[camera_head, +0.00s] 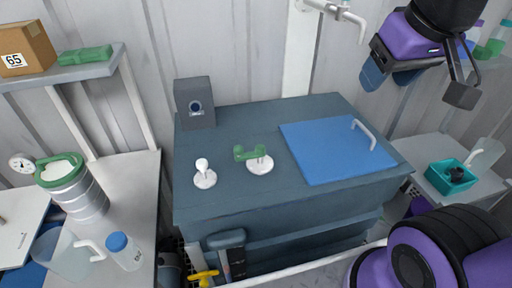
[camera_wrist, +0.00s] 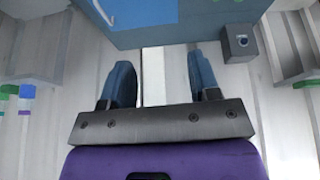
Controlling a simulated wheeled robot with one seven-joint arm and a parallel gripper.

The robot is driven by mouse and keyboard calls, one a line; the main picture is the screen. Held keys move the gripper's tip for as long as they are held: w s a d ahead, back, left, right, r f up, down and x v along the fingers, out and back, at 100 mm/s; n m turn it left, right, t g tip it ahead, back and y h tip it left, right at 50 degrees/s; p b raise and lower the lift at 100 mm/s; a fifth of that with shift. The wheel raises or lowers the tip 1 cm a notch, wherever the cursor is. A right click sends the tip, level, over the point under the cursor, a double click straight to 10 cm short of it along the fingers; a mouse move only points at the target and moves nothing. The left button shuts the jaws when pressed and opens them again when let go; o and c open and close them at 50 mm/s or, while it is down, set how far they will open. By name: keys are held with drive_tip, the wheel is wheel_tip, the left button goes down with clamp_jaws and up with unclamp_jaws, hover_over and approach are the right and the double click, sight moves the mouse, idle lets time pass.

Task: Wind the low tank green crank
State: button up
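The low tank (camera_head: 270,205) is a dark blue-grey chest in the middle of the head view, with a blue lid (camera_head: 318,158) on the right of its top. The green crank (camera_head: 252,153) stands on a white round base near the middle of the top. My gripper (camera_head: 418,85) is at the upper right, raised above and well apart from the crank. In the wrist view my gripper's two blue fingers (camera_wrist: 162,85) are spread wide with nothing between them. A blue part of the tank (camera_wrist: 200,25) shows at the top there; the crank cannot be made out.
A white knob (camera_head: 204,172) and a grey box with a round dial (camera_head: 195,103) are on the tank top left of the crank. A lid handle (camera_head: 364,135) stands up at right. Left are a bench with a green-topped vessel (camera_head: 75,190) and a shelf (camera_head: 70,73). A teal bin (camera_head: 450,178) is at right.

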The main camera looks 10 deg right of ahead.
drive_tip(key=w+a+f+n+g, duration=0.1)
drive_tip(key=w+a+f+n, duration=0.15)
drive_tip(key=w, duration=0.35)
drive_tip(key=w+a+f+n+g, duration=0.1)
drive_tip(key=w+a+f+g, duration=0.1)
drive_tip(key=w+a+f, duration=0.3)
drive_tip(key=n+g, duration=0.2)
drive_tip(key=n, duration=0.1)
approach(260, 147)
wheel_tip(260, 147, down, 9)
drive_tip(key=shift+w+d+f, duration=0.1)
drive_tip(key=shift+f, duration=0.15)
drive_tip(key=shift+c, duration=0.5)
clamp_jaws()
